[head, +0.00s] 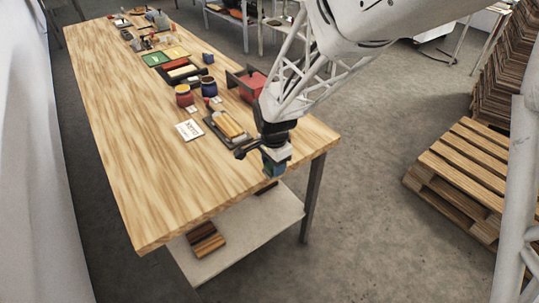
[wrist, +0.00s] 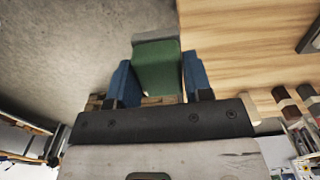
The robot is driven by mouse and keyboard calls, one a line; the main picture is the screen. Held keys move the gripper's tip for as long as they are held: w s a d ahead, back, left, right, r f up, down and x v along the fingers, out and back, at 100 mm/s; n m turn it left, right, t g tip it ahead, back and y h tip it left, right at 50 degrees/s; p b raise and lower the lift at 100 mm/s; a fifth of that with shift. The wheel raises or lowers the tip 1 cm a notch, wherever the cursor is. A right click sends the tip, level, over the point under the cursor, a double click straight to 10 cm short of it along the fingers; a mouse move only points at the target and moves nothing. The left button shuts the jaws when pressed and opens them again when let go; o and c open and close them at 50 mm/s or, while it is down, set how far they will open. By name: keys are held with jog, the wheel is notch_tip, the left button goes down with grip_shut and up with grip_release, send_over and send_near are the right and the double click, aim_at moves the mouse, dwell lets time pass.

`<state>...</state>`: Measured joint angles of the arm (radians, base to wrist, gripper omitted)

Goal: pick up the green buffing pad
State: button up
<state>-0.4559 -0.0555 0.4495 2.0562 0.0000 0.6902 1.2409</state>
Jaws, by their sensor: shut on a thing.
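The green buffing pad (wrist: 159,72) stands between the two blue fingers of my gripper (wrist: 158,64) in the wrist view. The fingers press it from both sides, and a grey layer shows along its far end. In the head view my gripper (head: 273,164) hangs by the right edge of the wooden table (head: 130,165), near its front right corner. There the pad is mostly hidden by the fingers. In the wrist view grey floor lies to its left and table wood to its right. I cannot tell its height above the table.
A dark tray (head: 214,124) with a yellow-tan block, a white card (head: 188,130), a red jar (head: 184,95) and a blue jar (head: 208,87) stand behind my gripper. The table's front left is clear. Wooden pallets (head: 460,165) stand on the right.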

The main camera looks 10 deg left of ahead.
jog(key=shift+s+d+r, duration=0.1)
jog(key=shift+s+d, duration=0.25)
jog(key=shift+s, duration=0.3)
jog(key=shift+s+d, duration=0.3)
jog(key=shift+s, duration=0.35)
jog(key=o, duration=0.3)
jog(key=shift+c, duration=0.8)
jog(key=shift+w+a+r, duration=0.1)
jog(key=shift+w+a, duration=0.2)
jog(key=shift+w, duration=0.1)
jog(key=w+a+r, duration=0.3)
jog(key=w+a, duration=0.6)
jog(key=w, duration=0.2)
jog(key=w+a+r, duration=0.3)
jog(key=w+a, duration=0.7)
jog(key=w, duration=0.1)
jog(key=shift+w+a+r, duration=0.2)
jog(key=shift+w+a, duration=0.1)
jog(key=shift+w, duration=0.05)
